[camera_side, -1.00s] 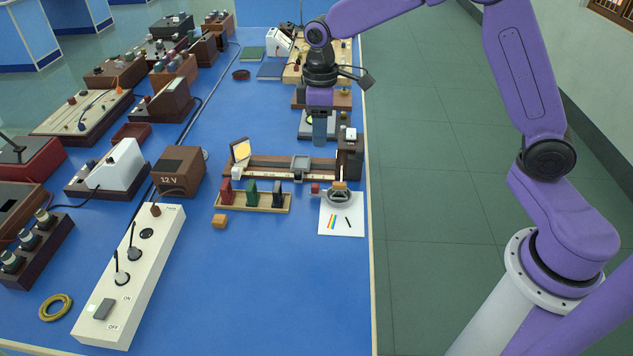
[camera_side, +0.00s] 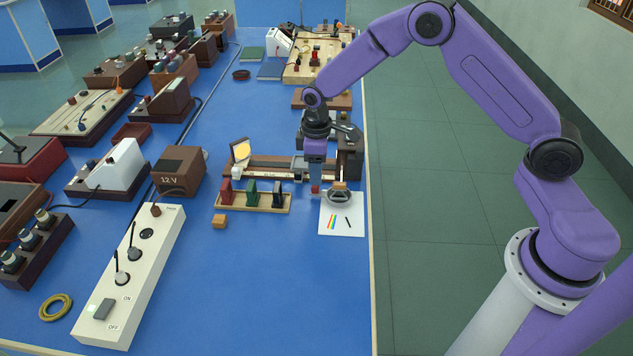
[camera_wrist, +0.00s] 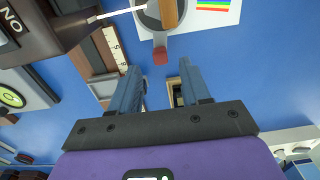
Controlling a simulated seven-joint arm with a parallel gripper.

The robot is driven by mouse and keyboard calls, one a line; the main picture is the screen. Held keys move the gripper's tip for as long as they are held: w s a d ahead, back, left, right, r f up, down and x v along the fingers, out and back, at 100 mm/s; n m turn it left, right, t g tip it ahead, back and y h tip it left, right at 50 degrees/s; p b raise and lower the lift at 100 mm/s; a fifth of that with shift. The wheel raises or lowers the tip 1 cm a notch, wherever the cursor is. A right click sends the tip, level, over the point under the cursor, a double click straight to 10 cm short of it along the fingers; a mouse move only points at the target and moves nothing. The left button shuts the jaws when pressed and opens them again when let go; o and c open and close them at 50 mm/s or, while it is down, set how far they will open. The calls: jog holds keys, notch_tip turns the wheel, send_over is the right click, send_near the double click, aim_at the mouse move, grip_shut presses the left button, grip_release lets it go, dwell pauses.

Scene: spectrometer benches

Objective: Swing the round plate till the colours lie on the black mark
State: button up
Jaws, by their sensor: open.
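The round plate (camera_side: 341,200) is a grey disc with a wooden block on top, at the top edge of a white card (camera_side: 349,231). Its red-tipped handle (camera_side: 315,189) sticks out left; the red tip also shows in the wrist view (camera_wrist: 160,56). The colours (camera_side: 332,222) form a slanted band on the card, left of and apart from the short black mark (camera_side: 348,222). The wrist view shows part of the colours (camera_wrist: 213,4), not the mark. My gripper (camera_side: 315,180) is above the handle, open and empty; its fingertips (camera_wrist: 158,72) straddle the red tip's line without visible contact.
A dark lamp box (camera_side: 350,160) and a wooden rail (camera_side: 265,167) stand close behind my gripper. A rack with red, green and dark blocks (camera_side: 252,203) lies to the left. The blue table in front of the card is clear.

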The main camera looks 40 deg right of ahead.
aim_at(331, 193)
jog(key=shift+f, duration=2.45)
grip_shut()
